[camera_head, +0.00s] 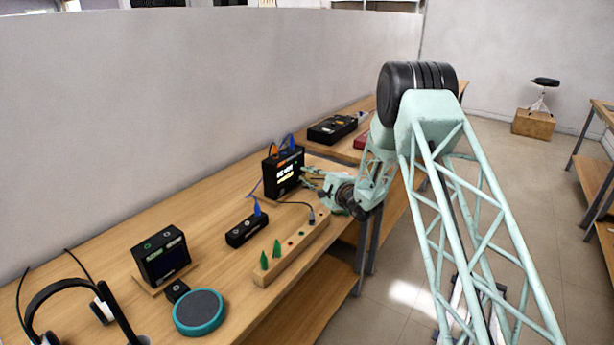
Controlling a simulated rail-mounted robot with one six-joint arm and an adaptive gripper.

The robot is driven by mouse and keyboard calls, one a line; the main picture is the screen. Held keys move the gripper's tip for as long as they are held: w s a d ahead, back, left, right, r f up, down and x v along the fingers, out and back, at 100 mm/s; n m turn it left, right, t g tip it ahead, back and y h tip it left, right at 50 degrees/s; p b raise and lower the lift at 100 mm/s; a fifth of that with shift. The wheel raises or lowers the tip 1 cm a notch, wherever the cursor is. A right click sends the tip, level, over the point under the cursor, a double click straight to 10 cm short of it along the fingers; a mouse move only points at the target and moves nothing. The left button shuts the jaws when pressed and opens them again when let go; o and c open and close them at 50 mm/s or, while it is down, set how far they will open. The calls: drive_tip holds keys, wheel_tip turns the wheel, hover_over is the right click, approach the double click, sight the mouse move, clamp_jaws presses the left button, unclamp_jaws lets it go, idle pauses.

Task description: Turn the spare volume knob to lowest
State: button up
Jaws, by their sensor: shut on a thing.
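A black box with a lit screen (281,171) stands on the wooden bench near the middle of the view, with orange and blue plugs on top. My gripper (308,177) is at the right side of this box's front and is shut on what appears to be a knob there. The knob is hidden by the fingers and too small to make out, so its setting cannot be read. My arm reaches in from the right.
A wooden strip (292,248) with green cones, a small black box (247,229) with a blue plug, a screen device (162,257), a teal-rimmed round device (200,312) and headphones (75,292) occupy the nearer bench. A black case (332,129) lies beyond. Cables cross near my gripper.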

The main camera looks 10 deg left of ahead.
idle(0.3)
drive_tip(key=o, duration=0.8)
drive_tip(key=shift+o, duration=0.2)
drive_tip(key=shift+s, duration=0.1)
drive_tip(key=shift+v, duration=5.95)
